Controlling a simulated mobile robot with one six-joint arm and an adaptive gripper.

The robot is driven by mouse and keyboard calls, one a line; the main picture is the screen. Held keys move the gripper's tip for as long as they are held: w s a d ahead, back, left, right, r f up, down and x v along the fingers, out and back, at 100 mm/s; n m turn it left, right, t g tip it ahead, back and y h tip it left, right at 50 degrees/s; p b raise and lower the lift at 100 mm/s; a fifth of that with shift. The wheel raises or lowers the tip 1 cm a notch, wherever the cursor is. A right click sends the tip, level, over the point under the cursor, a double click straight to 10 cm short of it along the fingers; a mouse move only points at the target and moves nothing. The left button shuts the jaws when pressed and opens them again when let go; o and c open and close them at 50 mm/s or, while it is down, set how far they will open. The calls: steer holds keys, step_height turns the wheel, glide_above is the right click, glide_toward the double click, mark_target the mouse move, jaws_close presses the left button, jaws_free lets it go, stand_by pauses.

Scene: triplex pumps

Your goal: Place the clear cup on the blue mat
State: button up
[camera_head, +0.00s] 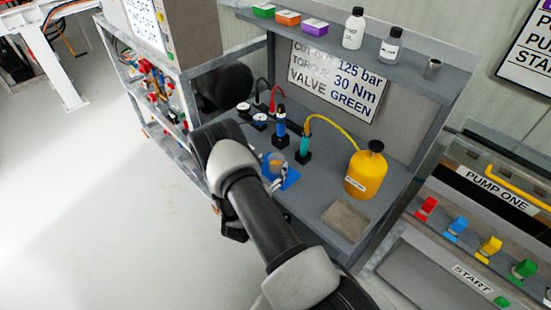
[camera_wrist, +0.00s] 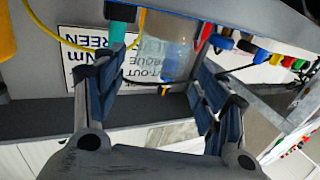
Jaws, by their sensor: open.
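The clear cup (camera_head: 277,161) stands at the blue mat (camera_head: 290,179) on the grey bench in the head view, over the mat's upper left part. I cannot tell whether its whole base is on the mat. In the wrist view, which is upside down, the clear cup (camera_wrist: 172,55) appears between the two fingers of my gripper (camera_wrist: 171,28). The fingers are apart, with visible gaps beside the cup. In the head view my arm hides most of the gripper and the mat's lower left side.
A yellow bottle (camera_head: 367,172) and a grey tray (camera_head: 346,219) stand to the right. Teal (camera_head: 304,146) and blue (camera_head: 281,122) tools stand upright behind the cup. A yellow cable (camera_head: 338,126) arches behind. A shelf (camera_head: 360,40) with bottles and boxes overhangs the back.

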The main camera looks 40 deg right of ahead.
steer(key=p+v, duration=0.1)
steer(key=v, duration=0.6)
steer(key=w+a+r+t+y, duration=0.1)
steer(key=w+a+r+y, duration=0.65)
steer(key=w+r, duration=0.35)
steer(key=s+a+r+n+y, duration=0.2)
steer(key=a+r+n+y, duration=0.4)
steer(key=a+r, duration=0.55)
steer(key=s+a+r+n+g+y, duration=0.1)
steer(key=s+a+r+n, duration=0.15)
steer(key=s, duration=0.45)
steer(key=s+a+r+n+g+y, duration=0.1)
steer(key=s+r, duration=0.3)
steer(key=s, duration=0.2)
steer(key=s+a+r+n+y, duration=0.1)
steer(key=s+r+n+y, duration=0.15)
steer(key=s, duration=0.45)
steer(key=s+d+g+h, duration=0.2)
steer(key=s, duration=0.9)
steer(key=shift+s+r+n+g, duration=0.15)
steer(key=shift+r+n+g, duration=0.1)
steer(key=shift+n+g, duration=0.05)
steer(key=shift+d, duration=0.1)
